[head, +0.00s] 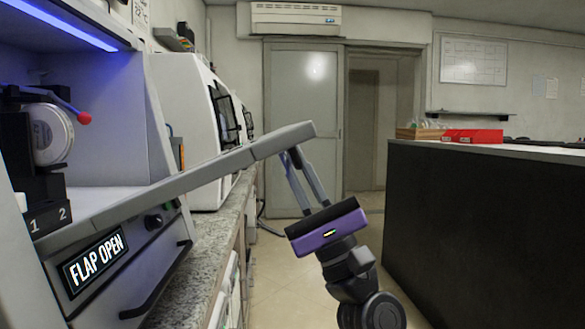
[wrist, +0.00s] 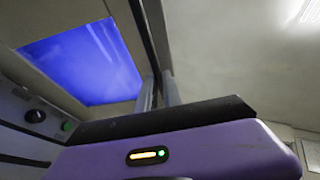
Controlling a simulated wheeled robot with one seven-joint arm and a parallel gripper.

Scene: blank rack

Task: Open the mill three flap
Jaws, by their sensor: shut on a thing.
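The mill's flap (head: 190,188) is a long grey panel, seen nearly edge-on in the head view. It stands out from the open front of the machine (head: 110,130) at the left, rising slightly to the right. A sign (head: 93,262) below it reads "FLAP OPEN". My gripper (head: 290,153) reaches up from below, with its fingers shut on the flap near its outer right end. The exact contact is partly hidden. In the wrist view the gripper's fingers (wrist: 157,92) meet the edge of the flap's frame (wrist: 128,22), beside a blue-lit window (wrist: 85,62).
Inside the machine are a round clamped disc (head: 50,134) and a red-ball lever (head: 84,118). White machines (head: 190,120) stand farther along the granite counter (head: 203,240). A dark counter (head: 470,230) with a red box (head: 473,136) stands right. Floor between is clear.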

